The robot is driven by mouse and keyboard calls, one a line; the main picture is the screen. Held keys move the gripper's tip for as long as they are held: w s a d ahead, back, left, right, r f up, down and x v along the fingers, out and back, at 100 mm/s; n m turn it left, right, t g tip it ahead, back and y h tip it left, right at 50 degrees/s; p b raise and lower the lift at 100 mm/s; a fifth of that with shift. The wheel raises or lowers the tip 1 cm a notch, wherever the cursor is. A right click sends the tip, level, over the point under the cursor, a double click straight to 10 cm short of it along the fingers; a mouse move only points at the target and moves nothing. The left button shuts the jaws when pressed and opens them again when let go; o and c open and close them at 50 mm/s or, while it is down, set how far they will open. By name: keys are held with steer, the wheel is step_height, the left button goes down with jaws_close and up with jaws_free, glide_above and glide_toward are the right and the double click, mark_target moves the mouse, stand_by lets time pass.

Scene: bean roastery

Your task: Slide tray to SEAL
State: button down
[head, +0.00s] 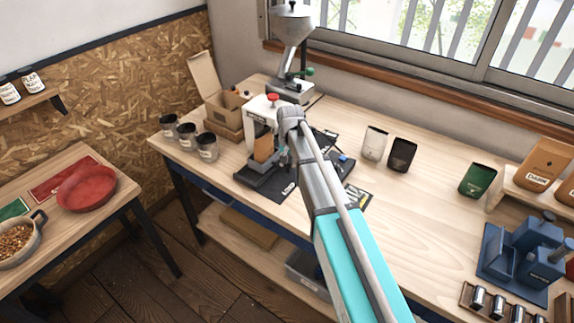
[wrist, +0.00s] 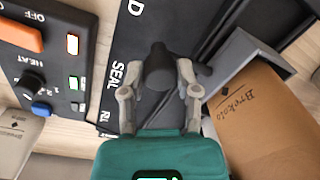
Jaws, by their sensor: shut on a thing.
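My gripper (wrist: 160,78) is shut on a dark knob-like handle (wrist: 158,62), which stands beside the SEAL word (wrist: 118,86) on the black base plate in the wrist view. The grey tray (wrist: 238,62) is right of the handle and has a brown bag (wrist: 262,120) against it. In the head view my gripper (head: 287,152) is at the white sealer (head: 256,116) with a red top. The brown bag (head: 264,148) is upright under the sealer's head. My arm hides part of the sealer and plate, and the link between handle and tray is unclear.
A grinder (head: 291,45) and an open carton (head: 222,105) stand behind the sealer. Several dark jars (head: 188,137) are left. Two pouches (head: 388,150) stand right.

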steer(key=w+d, duration=0.1)
steer(key=w, duration=0.1)
steer(key=w+d, duration=0.4)
steer(key=w, duration=0.1)
steer(key=shift+c, duration=1.7)
jaws_free()
